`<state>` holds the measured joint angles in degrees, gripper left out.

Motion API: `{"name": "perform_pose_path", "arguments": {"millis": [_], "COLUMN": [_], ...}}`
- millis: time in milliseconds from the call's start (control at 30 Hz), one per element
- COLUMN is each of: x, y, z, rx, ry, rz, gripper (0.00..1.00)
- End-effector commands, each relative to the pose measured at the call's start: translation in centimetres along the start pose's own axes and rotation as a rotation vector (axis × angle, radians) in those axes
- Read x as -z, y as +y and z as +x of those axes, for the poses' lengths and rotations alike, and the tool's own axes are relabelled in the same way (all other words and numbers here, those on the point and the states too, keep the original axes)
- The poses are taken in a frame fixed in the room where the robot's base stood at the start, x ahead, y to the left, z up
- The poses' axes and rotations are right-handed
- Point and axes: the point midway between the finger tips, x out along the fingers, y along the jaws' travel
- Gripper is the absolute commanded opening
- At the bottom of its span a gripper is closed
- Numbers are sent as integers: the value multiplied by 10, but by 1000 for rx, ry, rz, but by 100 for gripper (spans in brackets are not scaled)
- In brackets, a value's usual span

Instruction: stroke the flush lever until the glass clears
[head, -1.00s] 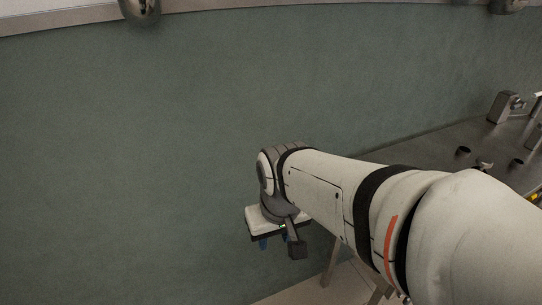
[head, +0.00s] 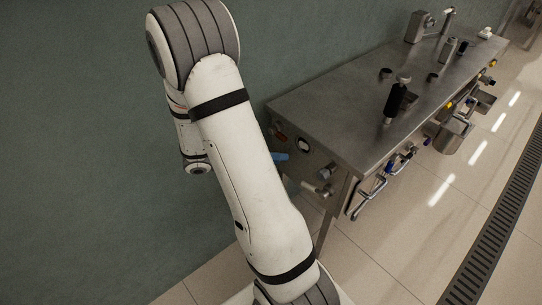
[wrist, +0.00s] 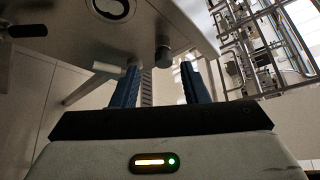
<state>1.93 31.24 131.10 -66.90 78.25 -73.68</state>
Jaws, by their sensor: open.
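My gripper (wrist: 158,85) shows in the wrist view as two blue fingers spread apart, with nothing clearly held between them. In the head view a bit of blue (head: 280,157), probably a finger, shows behind my arm by the bench's end panel. That panel carries a round dark-rimmed window or gauge (head: 302,145), also at the top of the wrist view (wrist: 112,8). A dark handle (wrist: 25,31) sticks out at the left of the wrist view. I cannot tell whether these are the glass and the flush lever. The glass's contents cannot be made out.
A steel bench (head: 345,100) stands right of my arm. A grey knob (head: 325,172) and a pale stub (head: 318,188) jut from its end panel, near the fingers in the wrist view. Pipes and valves line its front. A floor grate (head: 500,220) runs at right.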

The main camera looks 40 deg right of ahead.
Motion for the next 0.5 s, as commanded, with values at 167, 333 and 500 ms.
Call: {"name": "perform_pose_path", "arguments": {"millis": [167, 333, 500], "x": [-11, -8, 8], "y": [62, 126, 177], "z": [25, 39, 45], "rx": [122, 247, 350], "ry": [-248, -468, -633], "rz": [-517, -961, -1265], "gripper": [41, 41, 41]}}
